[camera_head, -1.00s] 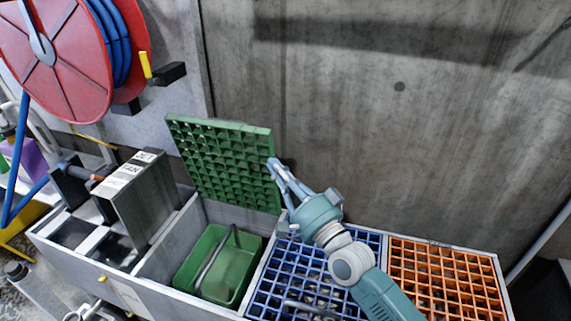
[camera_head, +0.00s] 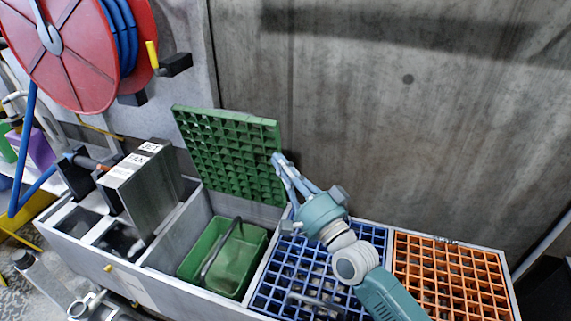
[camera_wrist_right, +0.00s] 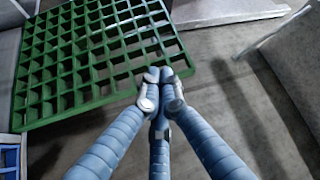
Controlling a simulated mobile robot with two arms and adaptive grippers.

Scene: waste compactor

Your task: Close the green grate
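The green grate (camera_head: 228,150) stands raised, tilted up near the concrete wall, behind an open compartment. Inside that compartment sits a green bin (camera_head: 238,262) with a dark handle. My right gripper (camera_head: 277,158) is at the grate's right edge, about halfway up. In the right wrist view the grate (camera_wrist_right: 85,58) fills the upper left, and the blue fingers of my gripper (camera_wrist_right: 160,82) come together with their tips overlapping the grate's edge. The fingers look shut, with nothing visible between them. Whether the tips touch the grate is unclear. My left gripper is not in view.
A blue grate (camera_head: 305,268) and an orange grate (camera_head: 450,275) lie flat over the compartments to the right. A metal box with labels (camera_head: 150,195) stands left of the open compartment. A red hose reel (camera_head: 75,50) hangs at upper left.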

